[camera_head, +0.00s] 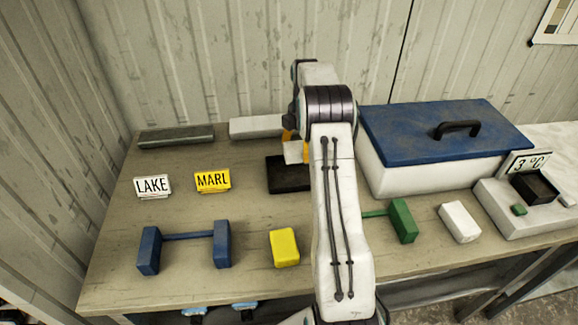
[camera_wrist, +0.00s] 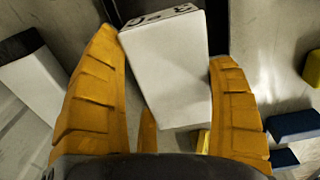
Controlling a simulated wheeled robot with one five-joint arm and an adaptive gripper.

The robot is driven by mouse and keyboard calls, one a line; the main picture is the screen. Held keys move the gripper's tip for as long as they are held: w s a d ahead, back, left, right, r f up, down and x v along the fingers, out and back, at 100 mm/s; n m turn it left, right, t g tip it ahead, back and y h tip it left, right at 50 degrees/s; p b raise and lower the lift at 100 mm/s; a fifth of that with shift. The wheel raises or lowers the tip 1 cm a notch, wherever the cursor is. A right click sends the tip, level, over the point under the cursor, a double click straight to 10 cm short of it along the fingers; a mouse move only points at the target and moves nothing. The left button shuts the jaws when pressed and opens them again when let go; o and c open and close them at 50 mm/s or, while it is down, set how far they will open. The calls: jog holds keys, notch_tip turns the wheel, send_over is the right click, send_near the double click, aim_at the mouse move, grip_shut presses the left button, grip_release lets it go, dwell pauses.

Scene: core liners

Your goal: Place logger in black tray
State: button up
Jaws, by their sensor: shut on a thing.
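The logger (camera_wrist: 168,72), a white box with dark marks on one end face, is held between the orange fingers of my gripper (camera_wrist: 172,92) in the wrist view. In the head view, my gripper (camera_head: 291,140) is mostly hidden by my arm, and a bit of the white logger (camera_head: 295,152) shows beside it. The black tray (camera_head: 288,186) lies flat on the table below the gripper, its right part hidden by my arm. The logger appears above the tray's back edge; I cannot tell the exact height.
LAKE (camera_head: 152,185) and MARL (camera_head: 212,181) cards stand left of the tray. A blue holder (camera_head: 149,251), yellow block (camera_head: 284,247), green holder (camera_head: 402,221) and white block (camera_head: 459,222) are in front. A blue-lidded cooler (camera_head: 420,176) stands right. A long white block (camera_head: 256,128) lies behind.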

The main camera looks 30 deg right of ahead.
aim_at(289, 172)
jog(key=a, duration=0.1)
jog(key=a+f, duration=0.1)
jog(key=w+a+f, duration=0.1)
jog(key=a, duration=0.1)
jog(key=shift+w+f, duration=0.1)
jog(key=shift+f, duration=0.15)
jog(key=shift+f+p, duration=0.55)
jog(key=shift+f, duration=1.5)
jog(key=shift+f, duration=0.15)
jog(key=o, duration=1.1)
jog(key=shift+o, duration=0.2)
